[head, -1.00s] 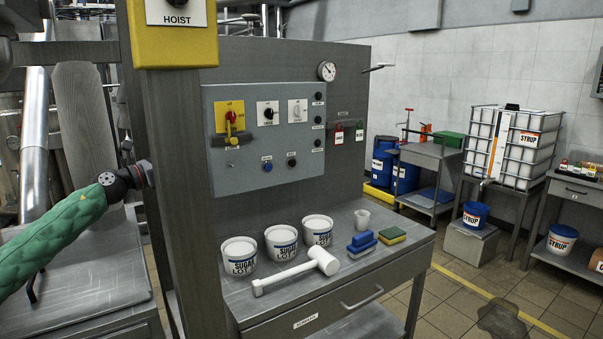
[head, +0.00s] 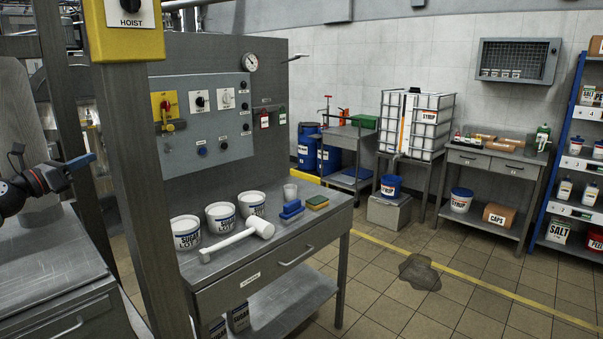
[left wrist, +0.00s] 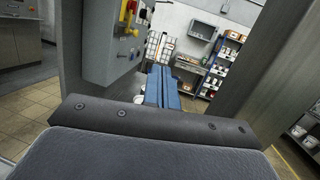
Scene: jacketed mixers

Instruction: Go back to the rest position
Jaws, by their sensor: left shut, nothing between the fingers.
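My left gripper (head: 79,163) is at the left edge of the head view, in front of the steel post and above the left steel counter. Its blue fingers are shut and hold nothing. In the left wrist view the closed blue fingers (left wrist: 162,88) point away toward the far wall, with the control panel to their left. My right gripper is not in view.
A steel post (head: 145,200) with a yellow hoist box (head: 122,30) stands close to my left gripper. A dark puddle (head: 419,272) lies on open tiled floor.

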